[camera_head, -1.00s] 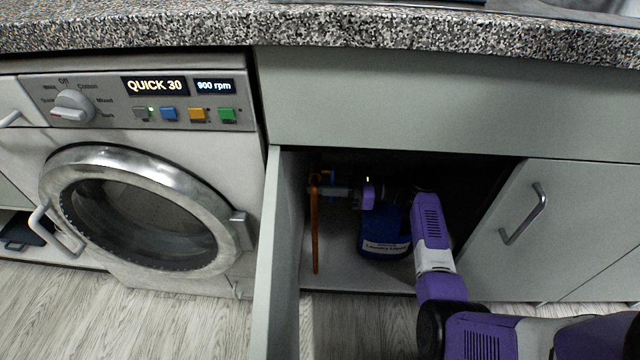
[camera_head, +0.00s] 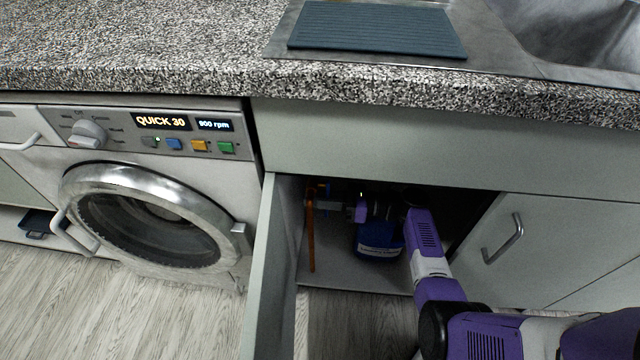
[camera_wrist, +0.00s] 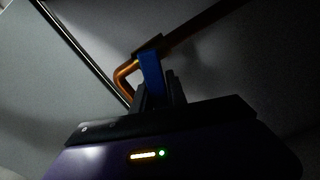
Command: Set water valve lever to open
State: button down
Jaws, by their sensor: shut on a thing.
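The water valve's blue lever (camera_wrist: 152,72) stands between the fingers of my gripper (camera_wrist: 157,95) in the wrist view. The fingers are shut on it. Behind it a copper pipe (camera_wrist: 190,30) runs diagonally and bends at its lower left end. In the head view the copper pipe (camera_head: 310,238) stands upright inside the open cabinet, near its left side. My gripper (camera_head: 332,205) reaches in from the right toward the pipe's top. The lever is too small and dark there to make out clearly.
A blue detergent bottle (camera_head: 378,240) stands in the cabinet under my arm. The open cabinet door (camera_head: 262,275) is left of the opening; a closed door (camera_head: 540,240) is on the right. A washing machine (camera_head: 150,215) stands left. The speckled worktop (camera_head: 160,45) is above.

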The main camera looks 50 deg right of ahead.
jog(key=p, duration=0.1)
jog(key=m, duration=0.1)
jog(key=p, duration=0.1)
jog(key=shift+s+a+r+m+p, duration=0.2)
jog(key=shift+a+r+m+p, duration=0.05)
jog(key=shift+m+p, duration=0.15)
jog(key=c, duration=1.3)
grip_release()
jog(key=shift+f, duration=0.1)
